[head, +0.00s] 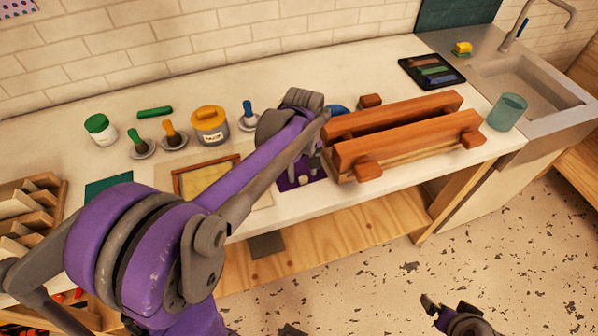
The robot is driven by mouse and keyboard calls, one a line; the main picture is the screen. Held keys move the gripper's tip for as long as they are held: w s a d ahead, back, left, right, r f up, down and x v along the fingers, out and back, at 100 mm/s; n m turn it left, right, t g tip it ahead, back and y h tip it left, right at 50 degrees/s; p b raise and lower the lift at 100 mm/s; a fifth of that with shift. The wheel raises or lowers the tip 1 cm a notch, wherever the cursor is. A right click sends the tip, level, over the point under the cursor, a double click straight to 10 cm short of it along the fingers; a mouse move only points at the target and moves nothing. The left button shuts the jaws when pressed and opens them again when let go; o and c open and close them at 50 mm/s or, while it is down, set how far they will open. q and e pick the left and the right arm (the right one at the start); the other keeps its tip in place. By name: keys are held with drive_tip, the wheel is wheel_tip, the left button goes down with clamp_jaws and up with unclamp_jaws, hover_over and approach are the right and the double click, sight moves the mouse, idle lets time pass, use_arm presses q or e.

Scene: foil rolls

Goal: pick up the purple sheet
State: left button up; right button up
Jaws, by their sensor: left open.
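The purple sheet (287,184) lies flat on the white counter, left of the wooden press. My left forearm and gripper cover much of it, so only dark purple patches show. My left gripper (308,166) points down over the sheet and is open. I cannot tell whether its fingertips touch the sheet. My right gripper (432,306) is low at the bottom right, over the floor and far from the sheet. Its finger opening is not clear.
The wooden press (405,133) stands close to the right of my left gripper. A wooden frame (207,176) lies to its left. Jars, including a yellow-lidded one (209,125), stand behind. A glass (507,112) stands near the sink (530,88).

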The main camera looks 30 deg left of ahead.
use_arm(q)
drive_tip(key=shift+f, duration=0.6)
clamp_jaws()
